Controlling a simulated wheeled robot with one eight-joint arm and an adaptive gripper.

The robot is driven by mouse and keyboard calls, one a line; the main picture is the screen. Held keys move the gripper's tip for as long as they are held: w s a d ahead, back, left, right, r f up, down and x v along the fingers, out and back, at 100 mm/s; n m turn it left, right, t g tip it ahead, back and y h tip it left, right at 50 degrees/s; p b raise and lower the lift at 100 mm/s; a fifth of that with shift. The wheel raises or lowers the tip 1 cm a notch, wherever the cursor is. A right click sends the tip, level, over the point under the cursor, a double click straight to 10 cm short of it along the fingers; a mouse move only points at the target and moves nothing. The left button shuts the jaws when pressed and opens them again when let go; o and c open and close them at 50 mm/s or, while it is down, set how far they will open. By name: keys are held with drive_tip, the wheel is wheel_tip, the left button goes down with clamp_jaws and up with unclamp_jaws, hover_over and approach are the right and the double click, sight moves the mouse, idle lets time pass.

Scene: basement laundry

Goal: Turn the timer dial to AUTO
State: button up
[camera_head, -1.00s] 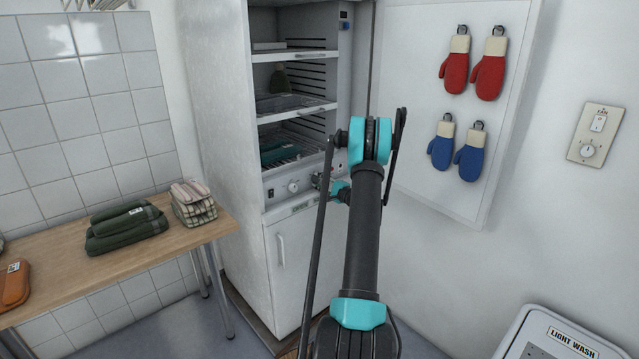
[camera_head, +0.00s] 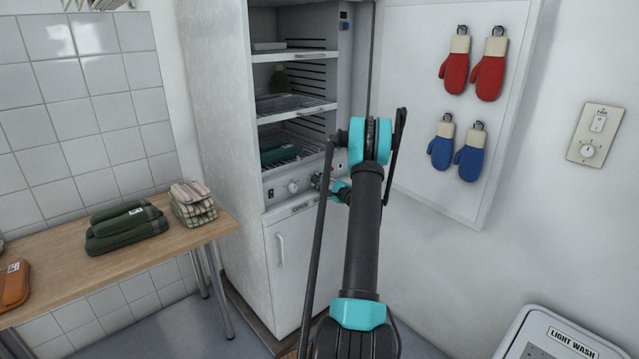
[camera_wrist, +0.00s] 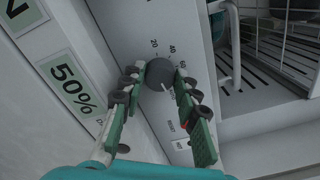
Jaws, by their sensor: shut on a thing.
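The timer dial (camera_wrist: 159,74) is a dark grey round knob with a pale pointer line, on the white control panel of the drying cabinet (camera_head: 285,225). My gripper (camera_wrist: 160,88) is shut on the dial, one green finger with dark pads on each side. The pale pointer shows between the fingers, towards the lower part of the knob. In the head view, my arm partly covers the gripper at the panel's right end.
A second, white knob (camera_head: 293,187) sits left on the same panel. Open shelves (camera_head: 290,110) with folded cloths are above. Mitts (camera_head: 455,73) hang on the open door at right. A wooden table (camera_head: 60,278) with folded textiles stands left. A 50% label (camera_wrist: 70,84) is near the gripper.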

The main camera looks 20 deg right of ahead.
drive_tip(key=o, duration=1.2)
drive_tip(key=shift+c, duration=0.2)
drive_tip(key=shift+s, duration=0.1)
drive_tip(key=v, duration=0.8)
drive_tip(key=shift+d, duration=0.1)
